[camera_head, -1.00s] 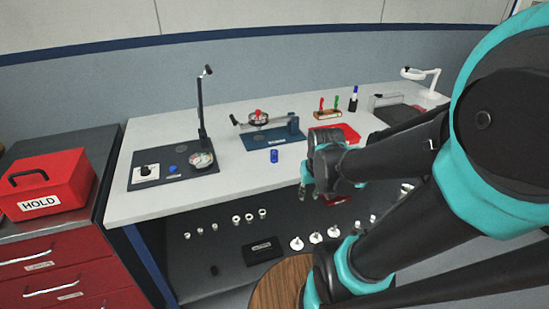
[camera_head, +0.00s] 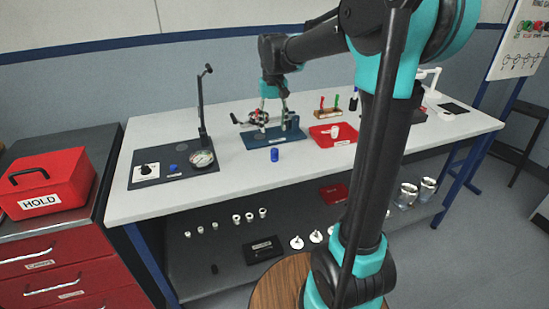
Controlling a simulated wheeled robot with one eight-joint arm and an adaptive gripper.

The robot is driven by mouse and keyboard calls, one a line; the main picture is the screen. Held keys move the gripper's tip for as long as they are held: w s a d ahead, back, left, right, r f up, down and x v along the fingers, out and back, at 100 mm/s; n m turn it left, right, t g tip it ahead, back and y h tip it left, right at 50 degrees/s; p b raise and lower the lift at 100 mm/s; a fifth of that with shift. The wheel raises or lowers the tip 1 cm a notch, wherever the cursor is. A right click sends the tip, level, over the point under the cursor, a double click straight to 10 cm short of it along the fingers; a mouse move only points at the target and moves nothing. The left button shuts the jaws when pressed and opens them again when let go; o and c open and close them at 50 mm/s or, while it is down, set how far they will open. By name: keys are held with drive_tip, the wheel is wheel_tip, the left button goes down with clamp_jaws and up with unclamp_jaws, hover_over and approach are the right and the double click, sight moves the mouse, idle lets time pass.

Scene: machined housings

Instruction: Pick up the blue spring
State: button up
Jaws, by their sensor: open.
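A small blue cylinder (camera_head: 274,155), which looks like the blue spring, stands upright on the white bench top, just in front of a dark blue fixture plate (camera_head: 246,138). My gripper (camera_head: 274,120) points down over the fixture, a little behind and above the blue cylinder in the picture. Its two fingers are apart with nothing seen held between them. It partly covers the fixture and its red-topped part; the exact height of the fingertips is hard to tell.
A red tray (camera_head: 340,141) with a white part lies to the right. A gauge panel (camera_head: 150,177) with a tall black post (camera_head: 201,110) is to the left. A small tool rack (camera_head: 328,113) stands behind. The bench front around the blue cylinder is clear.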

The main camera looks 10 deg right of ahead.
sight(275, 150)
drive_tip(key=f, duration=1.1)
drive_tip(key=shift+d+f, duration=0.25)
drive_tip(key=shift+f, duration=0.15)
clamp_jaws()
